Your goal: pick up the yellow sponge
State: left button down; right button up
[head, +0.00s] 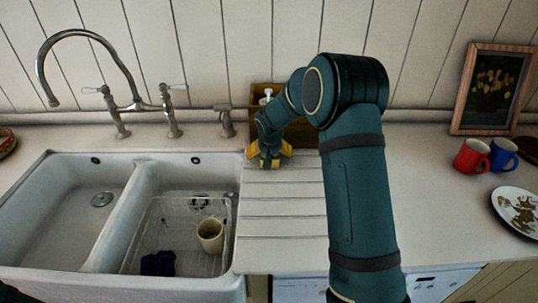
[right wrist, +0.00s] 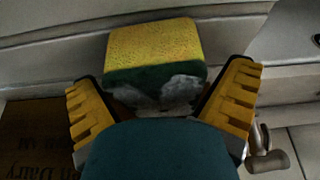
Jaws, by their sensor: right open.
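The yellow sponge (right wrist: 155,45) has a dark green underside with a pale grey, foamy-looking patch. In the right wrist view it lies just ahead of my right gripper (right wrist: 163,80), in line with the gap between the yellow fingers. The fingers are spread apart, with no clear contact on the sponge. In the head view my right gripper (head: 268,154) points down over the back of the grooved drainboard. There the gripper largely hides the sponge. My left gripper is not in view.
A wooden box (head: 262,97) with a bottle stands behind the gripper, by the wall. The double sink (head: 140,190) with a wire rack and beige cup is on the left. Red (head: 471,157) and blue (head: 503,154) mugs, a plate and a picture frame are on the right.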

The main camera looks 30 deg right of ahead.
jog(key=c, duration=0.6)
jog(key=shift+c, duration=0.3)
jog(key=shift+s+a+r, duration=0.1)
jog(key=shift+a+r, duration=0.05)
jog(key=shift+r, duration=0.3)
notch_tip(320, 180, up, 6)
jog(key=shift+r+p, duration=0.25)
jog(key=shift+p, duration=0.45)
jog(key=s+a, duration=0.3)
jog(key=s, duration=0.2)
jog(key=s+a+b, duration=0.1)
jog(key=s+a, duration=0.2)
jog(key=s, duration=0.3)
jog(key=s+a, duration=0.4)
jog(key=s, duration=0.2)
jog(key=shift+a+f, duration=0.1)
jog(key=shift+f, duration=0.1)
jog(key=shift+w, duration=0.1)
